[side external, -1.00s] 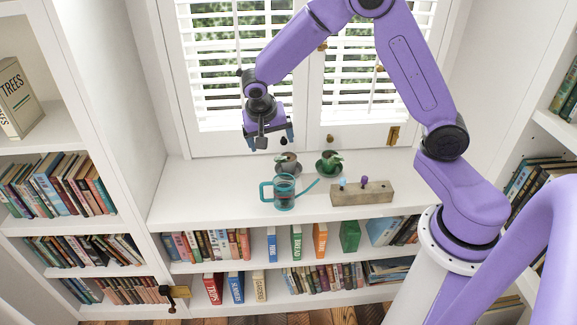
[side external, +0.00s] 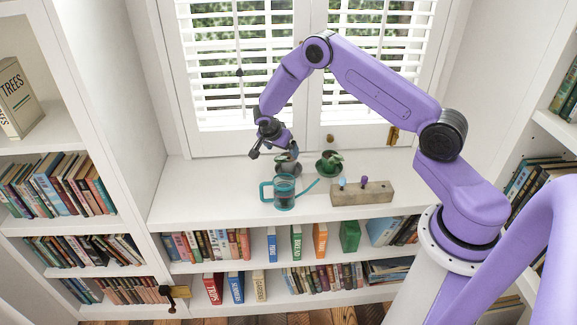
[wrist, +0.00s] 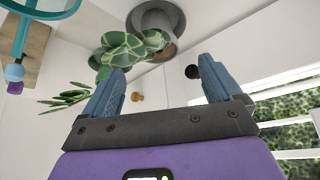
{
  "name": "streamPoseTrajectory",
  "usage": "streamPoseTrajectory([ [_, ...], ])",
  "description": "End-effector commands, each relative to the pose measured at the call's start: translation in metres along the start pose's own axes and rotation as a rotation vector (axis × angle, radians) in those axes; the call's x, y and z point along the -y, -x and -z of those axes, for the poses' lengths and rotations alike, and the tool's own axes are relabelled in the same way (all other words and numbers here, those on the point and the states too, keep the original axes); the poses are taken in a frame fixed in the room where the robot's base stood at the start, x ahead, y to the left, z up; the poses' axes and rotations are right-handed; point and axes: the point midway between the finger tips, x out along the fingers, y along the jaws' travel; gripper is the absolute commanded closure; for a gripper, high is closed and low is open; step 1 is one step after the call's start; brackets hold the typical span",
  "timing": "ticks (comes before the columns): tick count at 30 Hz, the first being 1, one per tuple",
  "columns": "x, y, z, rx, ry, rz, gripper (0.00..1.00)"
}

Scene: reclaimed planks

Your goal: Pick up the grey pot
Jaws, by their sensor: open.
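The grey pot (side external: 288,168) stands on the white shelf top, behind the teal watering can, with a leafy plant in it. In the wrist view the grey pot (wrist: 155,20) sits at the top, partly covered by its patterned green leaves (wrist: 133,47). My gripper (side external: 274,152) is just above the pot and slightly to its left, tilted, with its fingers spread. In the wrist view my gripper (wrist: 162,68) is open, with nothing held between its blue fingers. The pot lies beyond the fingertips, and I see no contact.
A wooden block with coloured knobs (side external: 365,194) lies further right. The shuttered window is behind; the shelf's left end is clear.

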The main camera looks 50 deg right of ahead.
Motion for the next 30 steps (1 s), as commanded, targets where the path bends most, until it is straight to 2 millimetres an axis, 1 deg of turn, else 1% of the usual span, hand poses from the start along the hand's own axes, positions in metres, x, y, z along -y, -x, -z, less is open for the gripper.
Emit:
streamPoseTrajectory([
  [1,-0.001,-0.010,0.000,0.001,-0.001,-0.003,0.08],
  [3,-0.001,-0.020,0.000,0.000,-0.001,-0.003,0.08],
  [6,-0.001,-0.030,0.000,0.000,0.000,-0.002,0.08],
  [11,0.000,-0.037,0.000,0.001,-0.001,0.000,0.08],
  [13,-0.001,-0.043,0.000,0.001,-0.001,-0.002,0.08],
  [18,-0.004,-0.067,0.000,0.000,-0.001,-0.003,0.08],
  [21,-0.003,-0.078,0.000,0.001,-0.001,-0.001,0.08],
  [24,-0.003,-0.085,0.000,0.001,0.000,0.000,0.08],
  [30,-0.003,-0.087,0.000,0.001,0.000,0.001,0.08],
])
